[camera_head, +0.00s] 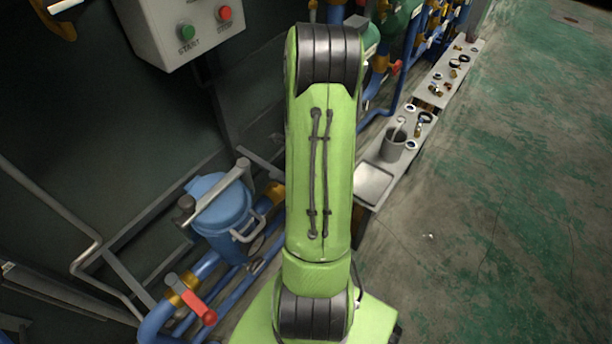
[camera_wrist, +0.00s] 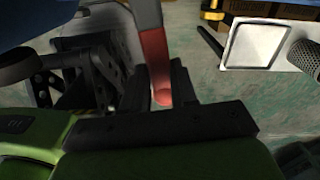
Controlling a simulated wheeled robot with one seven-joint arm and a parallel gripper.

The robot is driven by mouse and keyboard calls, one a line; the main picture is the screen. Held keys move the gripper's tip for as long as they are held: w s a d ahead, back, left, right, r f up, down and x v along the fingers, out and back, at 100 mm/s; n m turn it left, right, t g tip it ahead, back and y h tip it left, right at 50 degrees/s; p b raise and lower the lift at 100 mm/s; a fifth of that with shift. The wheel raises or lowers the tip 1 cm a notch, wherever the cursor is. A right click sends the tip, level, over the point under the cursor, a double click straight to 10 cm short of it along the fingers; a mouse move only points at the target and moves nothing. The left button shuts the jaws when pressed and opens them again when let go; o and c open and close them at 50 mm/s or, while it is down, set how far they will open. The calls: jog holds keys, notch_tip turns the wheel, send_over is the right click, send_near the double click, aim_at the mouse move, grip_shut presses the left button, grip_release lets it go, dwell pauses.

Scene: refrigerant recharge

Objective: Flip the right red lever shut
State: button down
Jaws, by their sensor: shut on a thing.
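A red lever (camera_wrist: 156,52) with a grey upper part shows in the wrist view. Its red end lies between the black fingers of my gripper (camera_wrist: 168,82), which is shut on it. In the head view my green arm hides my gripper and the held lever. Another red lever (camera_head: 197,306) with a round knob sits on the blue pipe at the lower left of the head view. I cannot tell the held lever's full angle, because its far end runs out of the wrist view.
A blue lidded vessel (camera_head: 222,210) stands left of my arm. A control box (camera_head: 185,25) with green and red buttons is at the top. A narrow bench (camera_head: 430,95) with a grey cup (camera_head: 393,147) and small fittings runs along the right. Open floor (camera_head: 500,220) lies beyond.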

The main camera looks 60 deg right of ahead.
jog(key=shift+a+m, duration=0.85)
jog(key=shift+m, duration=0.25)
jog(key=c, duration=0.9)
grip_release()
jog(key=shift+a, duration=0.1)
notch_tip(320, 180, up, 16)
jog(key=p, duration=0.5)
jog(key=shift+f+p, duration=0.1)
jog(key=shift+p, duration=0.3)
